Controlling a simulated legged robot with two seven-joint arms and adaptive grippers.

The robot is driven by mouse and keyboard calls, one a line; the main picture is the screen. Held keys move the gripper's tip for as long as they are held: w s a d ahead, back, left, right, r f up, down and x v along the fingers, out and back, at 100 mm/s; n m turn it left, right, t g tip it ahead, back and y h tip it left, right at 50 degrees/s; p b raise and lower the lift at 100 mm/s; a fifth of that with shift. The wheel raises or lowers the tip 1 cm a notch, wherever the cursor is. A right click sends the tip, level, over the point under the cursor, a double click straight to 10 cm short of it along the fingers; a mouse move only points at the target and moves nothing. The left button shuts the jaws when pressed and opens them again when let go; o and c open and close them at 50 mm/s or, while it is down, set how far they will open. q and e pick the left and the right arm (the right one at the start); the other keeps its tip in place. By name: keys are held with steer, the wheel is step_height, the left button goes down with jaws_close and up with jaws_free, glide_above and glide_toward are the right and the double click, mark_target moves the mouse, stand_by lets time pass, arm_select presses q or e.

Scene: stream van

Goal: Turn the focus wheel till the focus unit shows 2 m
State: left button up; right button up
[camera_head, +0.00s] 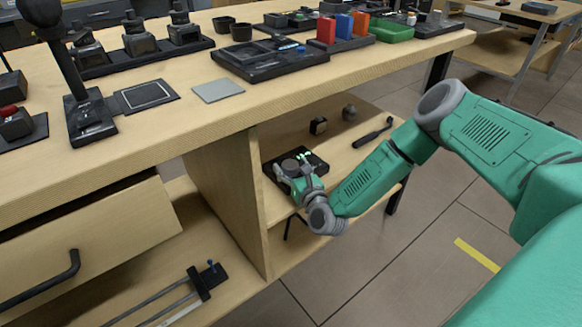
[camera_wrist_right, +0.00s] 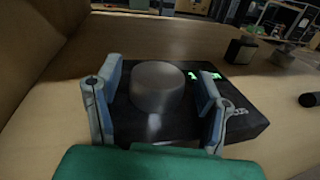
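The focus unit (camera_head: 316,160) is a flat black box on the shelf below the bench top; it also shows in the right wrist view (camera_wrist_right: 250,126). Its focus wheel (camera_wrist_right: 157,92) is a grey upright cylinder on top. A small green display (camera_wrist_right: 204,75) sits right of the wheel, partly hidden by a finger; I cannot read its value. My right gripper (camera_head: 300,172) reaches in low over the unit. In the right wrist view its fingers (camera_wrist_right: 160,80) are open, one on each side of the wheel, with a visible gap at both sides. My left gripper is not in view.
On the same shelf lie a dark-handled tool (camera_head: 373,132), a small black block (camera_head: 318,126) and a grey knob (camera_head: 349,113). The bench top (camera_head: 180,125) overhangs the shelf, and a wooden side panel (camera_head: 228,190) stands left of the unit. A lever (camera_head: 70,70) stands on the bench.

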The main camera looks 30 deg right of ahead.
steer(key=s+a, duration=0.2)
steer(key=s, duration=0.9)
steer(key=shift+s, duration=0.4)
steer(key=shift+d, duration=0.1)
steer(key=s+a+n+g+y+p, duration=0.1)
steer(key=a+n, duration=0.2)
steer(key=a, duration=0.1)
steer(key=s+a+f+n+g+y+p, duration=0.1)
steer(key=a+n+y, duration=0.1)
steer(key=a+n, duration=0.2)
steer(key=s+a+n+g+y+p, duration=0.1)
steer(key=a+n+g+y, duration=0.1)
steer(key=a+n, duration=0.2)
steer(key=shift+s+f, duration=0.35)
steer(key=shift+s, duration=0.05)
steer(key=s+a+n+g+y+p, duration=0.1)
steer(key=s+a+n+g+p, duration=0.2)
steer(key=s+n+g+p, duration=1)
steer(key=s+d+r+n+h+b, duration=0.3)
steer(key=s+d+n+b, duration=0.2)
steer(key=s+n, duration=0.5)
steer(key=d+n, duration=0.2)
steer(key=n, duration=0.3)
steer(key=shift+s+d+r, duration=0.15)
steer(key=shift+d+r, duration=0.2)
steer(key=shift+r, duration=0.05)
